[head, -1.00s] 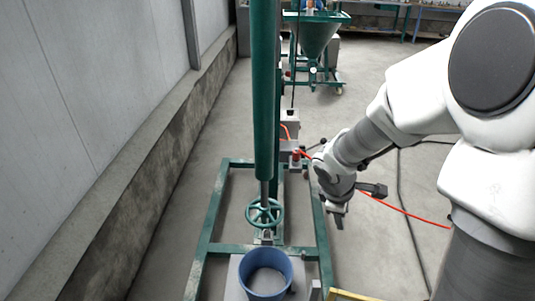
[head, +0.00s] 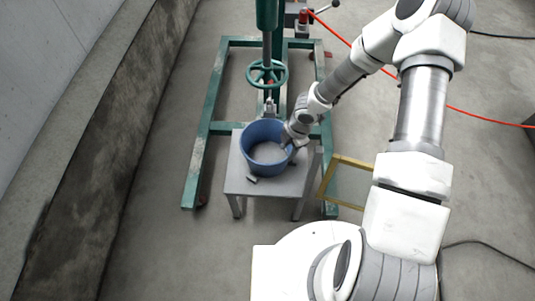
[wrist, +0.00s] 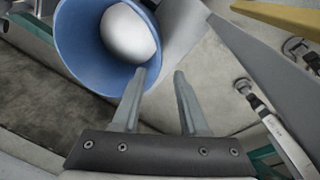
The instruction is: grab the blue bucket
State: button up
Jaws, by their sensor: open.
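The blue bucket (head: 258,131) stands upright on a small grey stool (head: 238,183) in the head view. Its inside looks pale. My gripper (head: 293,146) is at the bucket's right rim, with its tips partly hard to make out. In the wrist view, the bucket (wrist: 82,38) is at the upper left with a pale round area inside. My gripper (wrist: 160,73) is open there. The left finger overlaps the bucket's rim and the right finger is outside the bucket. I cannot tell whether either finger touches the wall.
A green steel frame (head: 202,150) with a green handwheel (head: 267,75) stands behind and around the stool. A yellow-edged frame (head: 327,180) is right of the stool. A concrete ledge (head: 115,110) runs along the left. An orange hose (head: 480,117) crosses the floor at right.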

jog(key=b, duration=0.4)
send_near(277, 168)
notch_tip(277, 168, down, 5)
jog(key=shift+w+a+f+b, duration=0.25)
jog(key=shift+f+b, duration=0.1)
jog(key=shift+f, duration=0.55)
jog(key=shift+w+a+f+b, duration=0.2)
jog(key=shift+f+b, duration=0.1)
jog(key=shift+f, duration=0.6)
jog(key=shift+w+a+f+b, duration=0.25)
jog(key=shift+f+b, duration=0.1)
jog(key=shift+f, duration=0.5)
grip_shut()
jog(key=shift+w+r, duration=0.1)
